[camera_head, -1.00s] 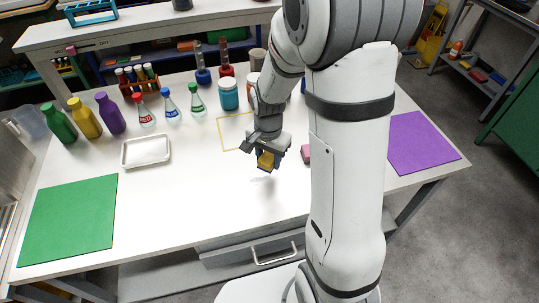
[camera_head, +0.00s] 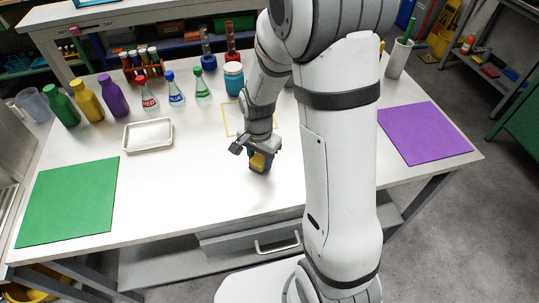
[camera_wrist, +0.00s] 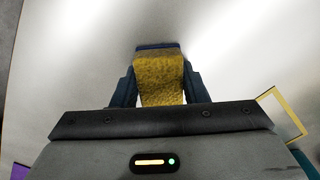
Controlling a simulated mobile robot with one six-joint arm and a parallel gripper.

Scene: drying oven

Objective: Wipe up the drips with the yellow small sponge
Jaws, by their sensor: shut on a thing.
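The yellow small sponge (camera_head: 258,162) is between the fingers of my gripper (camera_head: 261,165), low over the middle of the white table (camera_head: 190,200). In the wrist view the sponge (camera_wrist: 160,78) is textured yellow, with a dark blue edge at its far end. Dark fingers stand on both sides of it, and my gripper (camera_wrist: 158,90) is shut on it. Whether the sponge touches the tabletop I cannot tell. I cannot make out any drips on the white surface; the gripper and glare may hide them.
A thin yellow outline (camera_head: 227,121) lies behind the gripper. A white tray (camera_head: 148,149), flasks (camera_head: 175,95) and bottles (camera_head: 88,103) stand at the back left. A green mat (camera_head: 68,200) lies left, a purple mat (camera_head: 425,133) right. The table's front middle is clear.

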